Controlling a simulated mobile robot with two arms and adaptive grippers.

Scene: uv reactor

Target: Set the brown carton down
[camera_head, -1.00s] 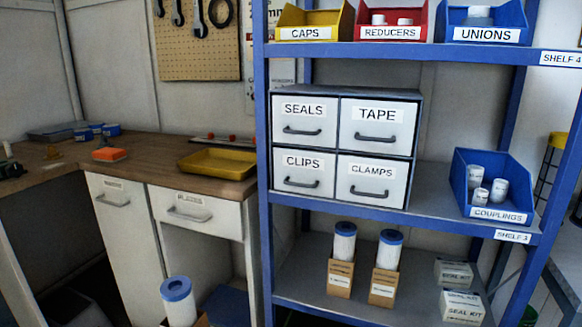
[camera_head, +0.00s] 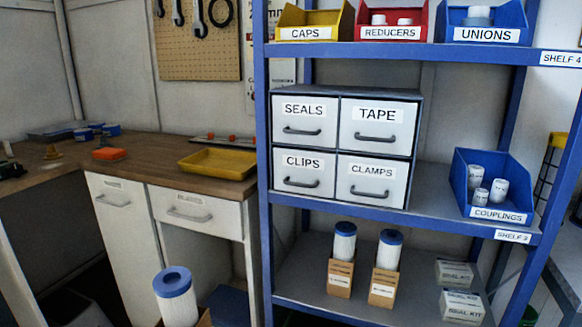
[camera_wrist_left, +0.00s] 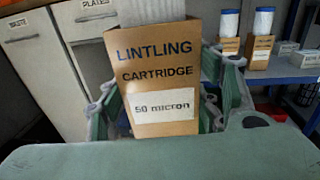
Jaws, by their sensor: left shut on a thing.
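The brown carton (camera_wrist_left: 155,75) is upright in the left wrist view, with "LINTLING CARTRIDGE" and a "50 micron" label facing the camera. A white cartridge (camera_wrist_left: 148,10) stands up out of its open top. My left gripper (camera_wrist_left: 168,100) is shut on the carton, with a finger at each side. In the head view the white cartridge with its blue cap (camera_head: 176,297) shows at the bottom edge, left of the shelf rack. Only a sliver of the carton shows there (camera_head: 205,320). My right gripper is in neither view.
Two similar cartons with cartridges (camera_head: 341,277) (camera_head: 384,287) stand on the lower shelf (camera_head: 310,290), with seal kit boxes (camera_head: 461,305) to their right. A blue upright (camera_head: 265,200) edges the rack. The wooden counter (camera_head: 150,160) holds a yellow tray (camera_head: 217,163).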

